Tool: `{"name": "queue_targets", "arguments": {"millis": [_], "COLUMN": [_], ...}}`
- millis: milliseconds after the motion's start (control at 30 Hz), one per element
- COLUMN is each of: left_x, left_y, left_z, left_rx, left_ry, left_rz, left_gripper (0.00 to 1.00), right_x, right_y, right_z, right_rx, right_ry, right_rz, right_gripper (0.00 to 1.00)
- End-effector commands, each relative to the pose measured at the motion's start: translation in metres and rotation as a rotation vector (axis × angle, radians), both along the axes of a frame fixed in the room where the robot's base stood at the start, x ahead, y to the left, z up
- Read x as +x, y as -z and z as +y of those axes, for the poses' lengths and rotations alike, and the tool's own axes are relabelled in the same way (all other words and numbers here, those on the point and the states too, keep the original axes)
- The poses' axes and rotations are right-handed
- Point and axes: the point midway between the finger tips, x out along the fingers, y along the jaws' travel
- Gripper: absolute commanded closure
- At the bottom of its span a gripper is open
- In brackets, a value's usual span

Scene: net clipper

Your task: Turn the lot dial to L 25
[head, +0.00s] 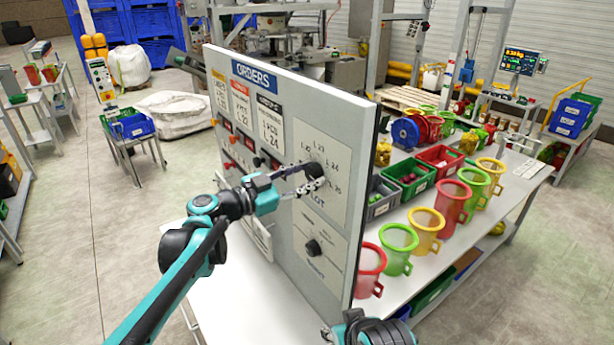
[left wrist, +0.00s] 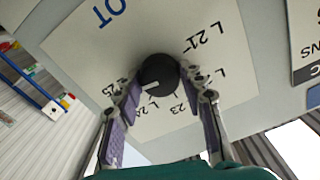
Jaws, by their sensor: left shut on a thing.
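The lot dial (head: 314,171) is a round black knob on the upright grey orders board, with labels from L 21 to L 25 around it.
A second black knob (head: 313,248) sits lower on the board (head: 350,110). Several small red knobs sit at its left. Behind the board, a white table (head: 511,189) holds coloured mesh cups and bins. A clear white surface (head: 235,300) lies before the board.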

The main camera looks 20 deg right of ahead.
Motion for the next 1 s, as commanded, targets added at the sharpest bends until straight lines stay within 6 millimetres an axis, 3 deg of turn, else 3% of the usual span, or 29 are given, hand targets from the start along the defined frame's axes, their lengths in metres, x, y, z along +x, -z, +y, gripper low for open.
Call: {"name": "queue_targets", "arguments": {"millis": [600, 633, 700, 1000], "left_x": [-0.0010, -0.0010, -0.0009, -0.0006], "left_y": [0.0023, 0.0023, 0.0020, 0.0008], "left_z": [-0.0002, -0.0002, -0.0003, 0.0010], "left_rx": [0.018, 0.018, 0.017, 0.014], "left_ry": [0.002, 0.002, 0.002, 0.001], "left_rz": [-0.036, -0.036, -0.036, -0.035], "left_gripper": [0.89, 0.53, 0.39, 0.39], "right_x": [0.0000, 0.0000, 0.0000, 0.0000], "right_y": [0.0007, 0.0007, 0.0006, 0.0005], "right_z": [0.0000, 0.0000, 0.0000, 0.0000], "right_rx": [0.000, 0.000, 0.000, 0.000], "right_ry": [0.000, 0.000, 0.000, 0.000], "right_rz": [0.000, 0.000, 0.000, 0.000], "right_gripper": [0.60, 0.60, 0.60, 0.60]}}
